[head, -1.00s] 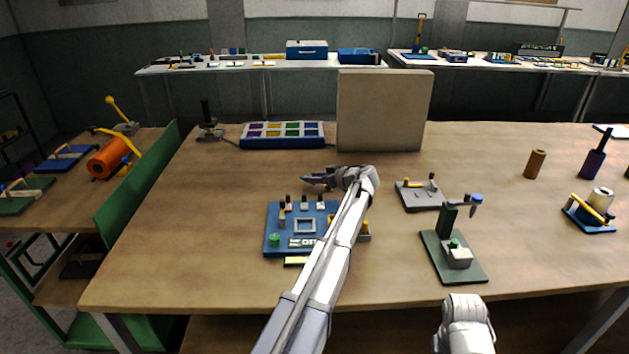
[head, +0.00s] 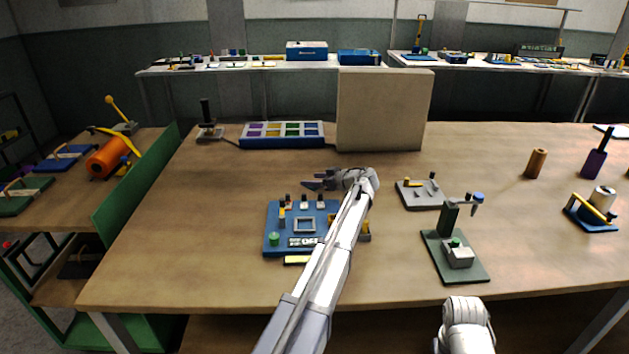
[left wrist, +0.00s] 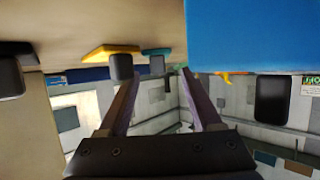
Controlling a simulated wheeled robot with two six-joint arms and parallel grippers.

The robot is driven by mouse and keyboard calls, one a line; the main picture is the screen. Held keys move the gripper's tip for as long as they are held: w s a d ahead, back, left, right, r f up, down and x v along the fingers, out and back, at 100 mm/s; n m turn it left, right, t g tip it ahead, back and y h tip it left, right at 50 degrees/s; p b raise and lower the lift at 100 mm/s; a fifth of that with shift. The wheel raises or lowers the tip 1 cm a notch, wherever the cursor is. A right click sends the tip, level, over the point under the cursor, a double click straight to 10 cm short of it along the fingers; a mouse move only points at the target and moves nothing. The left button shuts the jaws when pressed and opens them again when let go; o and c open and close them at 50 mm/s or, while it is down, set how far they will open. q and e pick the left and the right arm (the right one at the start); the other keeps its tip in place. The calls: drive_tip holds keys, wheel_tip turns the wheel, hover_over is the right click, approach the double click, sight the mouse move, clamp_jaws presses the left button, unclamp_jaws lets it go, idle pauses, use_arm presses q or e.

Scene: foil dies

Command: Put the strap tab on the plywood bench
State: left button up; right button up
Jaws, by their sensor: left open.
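The plywood bench (head: 200,235) is the large brown table in the head view. I cannot tell for sure which small part is the strap tab. My left gripper (head: 308,183) is open above the back edge of a blue fixture (head: 274,226). In the left wrist view its two fingers (left wrist: 160,84) stand apart with nothing between them. A blue slab (left wrist: 250,35) is at upper right there, and a yellow piece (left wrist: 110,51) is at upper left. My left forearm hides the right part of the fixture. My right gripper is out of view.
A compartment tray (head: 283,143) and an upright beige panel (head: 380,110) stand at the back. A grey plate (head: 421,204) and a dark green stand (head: 452,265) are right of my left arm. The left part of the bench is clear.

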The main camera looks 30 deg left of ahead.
use_arm(q)
drive_tip(key=shift+r+p, duration=0.3)
drive_tip(key=shift+r, duration=0.05)
drive_tip(key=shift+r+p, duration=0.5)
drive_tip(key=shift+p, duration=0.05)
drive_tip(key=p+v, duration=0.3)
drive_tip(key=v, duration=0.7)
drive_tip(key=shift+s+d+p, duration=0.1)
drive_tip(key=shift+d+p, duration=0.3)
drive_tip(key=shift+d, duration=0.05)
drive_tip(key=shift+s+d+r, duration=0.1)
drive_tip(key=shift+d, duration=0.45)
